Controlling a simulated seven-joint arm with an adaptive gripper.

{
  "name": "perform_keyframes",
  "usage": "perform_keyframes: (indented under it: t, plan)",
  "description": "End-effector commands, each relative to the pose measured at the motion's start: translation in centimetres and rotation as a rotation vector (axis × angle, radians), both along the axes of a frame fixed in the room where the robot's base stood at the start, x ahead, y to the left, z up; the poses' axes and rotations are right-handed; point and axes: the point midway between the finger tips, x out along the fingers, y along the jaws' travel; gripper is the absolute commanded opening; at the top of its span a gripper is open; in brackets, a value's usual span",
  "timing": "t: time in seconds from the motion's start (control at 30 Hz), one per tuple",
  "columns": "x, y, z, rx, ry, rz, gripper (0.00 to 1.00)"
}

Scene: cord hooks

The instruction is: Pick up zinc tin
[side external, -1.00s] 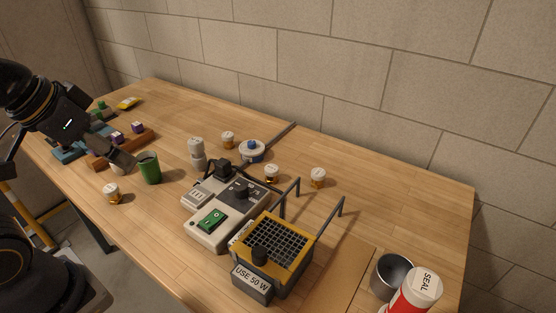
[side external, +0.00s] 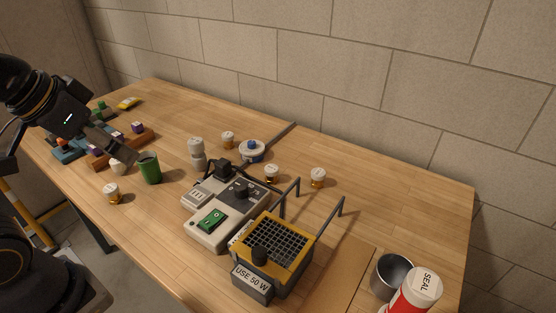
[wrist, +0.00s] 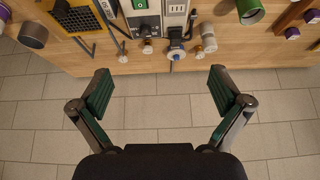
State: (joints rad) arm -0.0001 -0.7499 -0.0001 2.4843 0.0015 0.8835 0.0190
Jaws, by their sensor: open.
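A plain grey metal tin (side external: 391,272), which fits the zinc tin, stands open-topped at the right front of the table, just behind a red and white SEAL bottle. It also shows in the wrist view (wrist: 34,36) at the upper left, apart from my gripper. My gripper (side external: 127,156) is at the left of the side external view, above the table near a green cup (side external: 150,169), far from the grey tin. In the wrist view my gripper (wrist: 160,90) has its two fingers spread wide with nothing between them.
A yellow-topped box (side external: 265,255) marked USE 50 W and a white control unit (side external: 225,211) fill the middle, with dark upright hooks (side external: 341,207) beside them. The SEAL bottle (side external: 413,294) stands close to the tin. Several small white-lidded jars (side external: 318,177) are scattered about. A wall bounds the back.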

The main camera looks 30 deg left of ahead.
Motion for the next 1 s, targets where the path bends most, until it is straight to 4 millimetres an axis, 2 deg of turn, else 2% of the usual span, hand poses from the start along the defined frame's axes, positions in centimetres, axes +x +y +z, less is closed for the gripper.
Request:
perform_keyframes:
  t: [0.07, 0.13, 0.23, 0.37, 0.43, 0.5, 0.57, 0.6, 0.73, 0.83, 0.9, 1.0]
  plan:
    - [1.7, -0.1, 2.5, 0.014, -0.068, -0.017, 1.00]
    - [4.4, -0.8, 4.9, 0.032, -0.107, -0.061, 1.00]
    - [9.0, -3.4, 7.4, 0.053, -0.136, -0.163, 1.00]
    - [15.3, -9.3, 8.6, 0.065, -0.144, -0.328, 1.00]
    - [18.4, -13.5, 8.0, 0.064, -0.137, -0.423, 1.00]
    - [20.9, -18.3, 6.6, 0.059, -0.121, -0.519, 1.00]
    - [22.4, -22.7, 4.7, 0.053, -0.101, -0.600, 1.00]
    - [23.0, -25.6, 3.2, 0.048, -0.085, -0.651, 1.00]
    - [22.9, -33.6, -2.6, 0.036, -0.012, -0.787, 1.00]
    - [21.3, -37.5, -7.0, 0.038, 0.054, -0.859, 1.00]
    - [20.0, -38.9, -9.4, 0.045, 0.096, -0.893, 1.00]
    - [18.9, -39.9, -11.3, 0.052, 0.127, -0.919, 1.00]
